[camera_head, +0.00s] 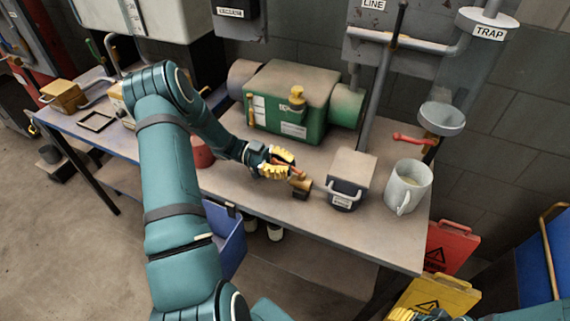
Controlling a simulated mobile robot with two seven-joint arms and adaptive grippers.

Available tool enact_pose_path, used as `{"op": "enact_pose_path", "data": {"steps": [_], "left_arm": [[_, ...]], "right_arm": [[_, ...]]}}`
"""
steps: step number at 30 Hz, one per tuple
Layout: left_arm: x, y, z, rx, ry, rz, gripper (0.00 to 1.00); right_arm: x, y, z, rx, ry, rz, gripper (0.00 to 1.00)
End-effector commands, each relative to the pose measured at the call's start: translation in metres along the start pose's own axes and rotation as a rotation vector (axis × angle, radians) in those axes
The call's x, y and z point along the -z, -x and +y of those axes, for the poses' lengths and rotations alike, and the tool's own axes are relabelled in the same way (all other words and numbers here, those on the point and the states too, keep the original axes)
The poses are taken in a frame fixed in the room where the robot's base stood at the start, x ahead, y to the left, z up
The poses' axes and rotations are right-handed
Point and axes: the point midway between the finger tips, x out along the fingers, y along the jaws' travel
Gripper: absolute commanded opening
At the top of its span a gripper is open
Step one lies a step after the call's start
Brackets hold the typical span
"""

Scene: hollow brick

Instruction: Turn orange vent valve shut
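A small valve with an orange handle (295,172) and a dark and brass body (301,190) sits on the workbench, left of a small grey box. My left gripper (280,164) has yellow fingers and is right at the orange handle. The handle's near part lies between or just beside the fingers; I cannot tell whether they grip it. My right gripper (403,314) shows only partly at the bottom edge, low beside a yellow sign and far from the valve.
The workbench (330,217) carries a green machine (289,100), a labelled grey box (350,178), a white mug (408,185) and a red handle (412,139). A blue bin (226,240) is below the front edge.

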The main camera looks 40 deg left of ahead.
Motion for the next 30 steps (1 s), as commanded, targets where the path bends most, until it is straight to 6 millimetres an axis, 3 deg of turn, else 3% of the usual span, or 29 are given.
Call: {"op": "enact_pose_path", "data": {"steps": [18, 21, 22, 30], "left_arm": [[0.0048, -0.0039, -0.0019, -0.030, -0.008, 0.016, 0.00], [0.0046, -0.0038, -0.0017, -0.031, -0.008, 0.015, 0.37], [0.0042, -0.0037, -0.0015, -0.030, -0.007, 0.014, 0.41], [0.0023, -0.0029, -0.0001, -0.030, -0.003, 0.010, 0.41]], "right_arm": [[0.0002, 0.0004, -0.0001, 0.000, 0.000, 0.000, 0.47], [0.0002, 0.0004, -0.0001, 0.000, 0.000, 0.000, 0.47], [0.0002, 0.0004, -0.0001, 0.000, 0.000, 0.000, 0.47], [0.0002, 0.0001, -0.0001, 0.000, 0.000, 0.000, 0.47]]}}
